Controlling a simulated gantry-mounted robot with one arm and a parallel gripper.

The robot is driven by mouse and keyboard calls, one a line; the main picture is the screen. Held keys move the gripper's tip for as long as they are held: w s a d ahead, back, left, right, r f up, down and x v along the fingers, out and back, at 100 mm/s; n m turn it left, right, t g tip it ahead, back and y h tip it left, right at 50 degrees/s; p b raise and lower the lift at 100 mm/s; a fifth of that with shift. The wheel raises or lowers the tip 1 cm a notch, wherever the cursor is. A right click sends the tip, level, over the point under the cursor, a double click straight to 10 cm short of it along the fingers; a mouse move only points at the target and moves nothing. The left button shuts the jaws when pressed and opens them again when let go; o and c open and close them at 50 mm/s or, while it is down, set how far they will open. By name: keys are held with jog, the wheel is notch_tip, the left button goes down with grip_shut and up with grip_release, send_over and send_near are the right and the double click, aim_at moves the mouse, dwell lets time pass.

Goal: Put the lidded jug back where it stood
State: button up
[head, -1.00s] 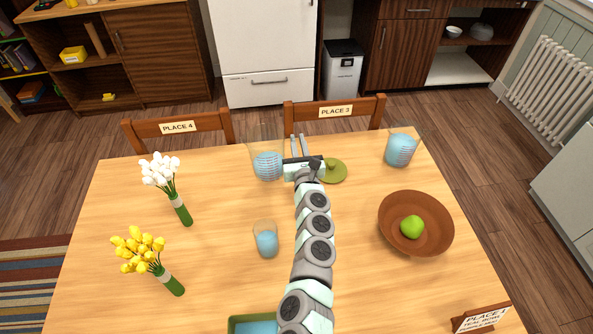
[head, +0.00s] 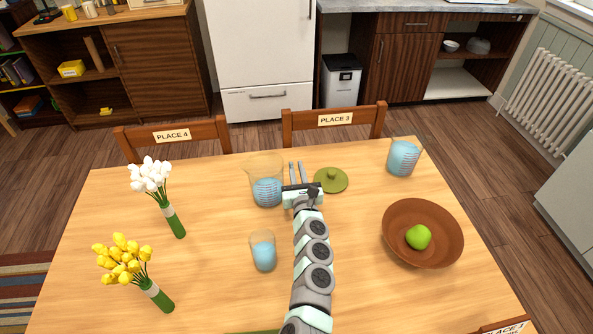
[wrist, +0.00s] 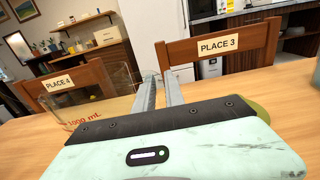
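A clear jug (head: 266,191) with blue liquid and no lid on it stands upright left of my gripper (head: 296,172). Its glass wall, marked 1000 mL, also shows in the wrist view (wrist: 88,106). My gripper's fingers are close together at the jug's right side, and the jug moves with them, so they seem shut on its handle; the handle itself I cannot make out. Whether the jug touches the table I cannot tell. A round green lid (head: 331,180) with a knob lies on the table just right of my gripper. A second jug (head: 403,158) with blue liquid stands at the back right.
A glass of blue liquid (head: 263,252) stands close left of my arm. A brown bowl (head: 411,252) with a green apple (head: 418,237) is at right. White flowers (head: 151,176) and yellow flowers (head: 122,258) are at left. Chairs marked PLACE 4 (head: 172,136) and PLACE 3 (head: 335,119) line the back edge.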

jog(key=o, duration=0.4)
jog(key=shift+f, duration=0.15)
jog(key=shift+s+p, duration=0.35)
jog(key=shift+s+d+p, duration=0.3)
jog(key=shift+s+p, duration=0.65)
jog(key=shift+s, duration=0.7)
jog(key=shift+s+d+p, duration=0.3)
jog(key=shift+s+p, duration=0.7)
jog(key=shift+s, duration=0.65)
jog(key=shift+s+d+p, duration=0.3)
jog(key=shift+s+p, duration=0.65)
jog(key=shift+s, duration=0.7)
